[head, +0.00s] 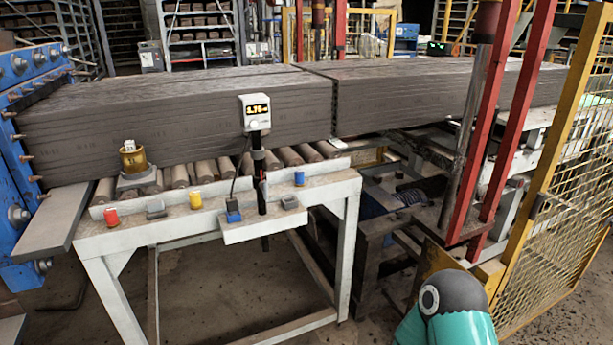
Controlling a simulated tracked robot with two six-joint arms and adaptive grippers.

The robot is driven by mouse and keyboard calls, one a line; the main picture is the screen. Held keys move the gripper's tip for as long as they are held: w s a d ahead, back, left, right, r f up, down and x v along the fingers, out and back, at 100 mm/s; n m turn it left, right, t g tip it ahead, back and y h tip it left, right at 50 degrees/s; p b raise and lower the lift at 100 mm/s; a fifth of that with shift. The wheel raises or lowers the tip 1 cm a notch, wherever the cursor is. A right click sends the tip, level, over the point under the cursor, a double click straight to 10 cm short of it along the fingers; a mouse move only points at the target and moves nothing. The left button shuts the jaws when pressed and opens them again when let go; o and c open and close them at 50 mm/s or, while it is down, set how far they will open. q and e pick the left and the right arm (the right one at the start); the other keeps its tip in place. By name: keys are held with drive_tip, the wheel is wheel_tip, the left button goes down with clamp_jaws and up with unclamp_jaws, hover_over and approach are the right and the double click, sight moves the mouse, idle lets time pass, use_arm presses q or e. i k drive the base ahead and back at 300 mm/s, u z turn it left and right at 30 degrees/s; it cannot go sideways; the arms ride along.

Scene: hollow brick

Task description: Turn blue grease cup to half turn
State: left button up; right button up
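The blue grease cup (299,177) is a small upright cylinder on the front rail of the roller table, right of the display post. How far it is turned cannot be told at this size. A red cup (111,217) and a yellow cup (196,200) sit further left along the same rail. Neither gripper is in view. Only a teal and dark grey link of my own arm shows at the bottom right, well away from the cups.
A post with a small display (257,112) rises left of the blue cup. A small shelf (262,226) with a blue item juts out below. Clay columns (180,110) lie behind the rail. Red uprights and a yellow mesh guard (563,230) stand right.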

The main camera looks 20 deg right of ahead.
sight(299, 174)
drive_tip(key=i, duration=0.9)
drive_tip(key=u, duration=0.05)
